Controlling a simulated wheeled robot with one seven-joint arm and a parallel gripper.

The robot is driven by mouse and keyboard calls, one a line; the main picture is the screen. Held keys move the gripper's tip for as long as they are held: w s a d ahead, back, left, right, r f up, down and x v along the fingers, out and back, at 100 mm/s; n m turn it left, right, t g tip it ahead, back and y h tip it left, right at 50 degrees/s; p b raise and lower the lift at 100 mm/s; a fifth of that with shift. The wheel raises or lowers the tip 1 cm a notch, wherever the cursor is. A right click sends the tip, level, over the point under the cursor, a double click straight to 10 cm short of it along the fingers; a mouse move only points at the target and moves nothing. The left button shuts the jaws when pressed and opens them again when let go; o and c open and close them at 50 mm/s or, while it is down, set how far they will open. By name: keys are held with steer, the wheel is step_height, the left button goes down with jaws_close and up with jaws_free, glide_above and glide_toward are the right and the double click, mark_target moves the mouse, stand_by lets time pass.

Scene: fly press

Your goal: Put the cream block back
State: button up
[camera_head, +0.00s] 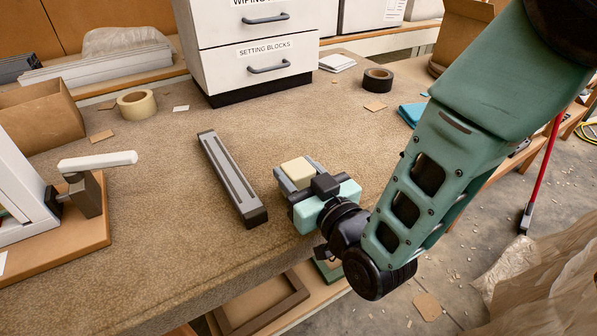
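The cream block (297,168) sits between the two grey fingers of my gripper (299,173), above the right part of the bench top. The fingers flank it closely on both sides and look shut on it. Its underside is hidden, and I cannot tell how far it is above the bench. A white cabinet (218,67) at the back has a drawer labelled "SETTING BLOCKS" (240,72), which is shut. The drawer above it (283,24) has a partly cut-off label beginning "WIPING" and is also shut.
A long grey metal bar (232,178) lies left of my gripper. A press with a white lever (97,161) stands at the left. Tan tape (136,104), black tape (377,79) and a blue cloth (411,114) lie on the bench (165,240). The bench before the cabinet is mostly clear.

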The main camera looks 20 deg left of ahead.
steer(key=o, duration=0.4)
steer(key=shift+c, duration=0.2)
steer(key=shift+r, duration=0.15)
steer(key=p+v, duration=0.4)
steer(key=v, duration=0.8)
steer(key=shift+p, duration=0.35)
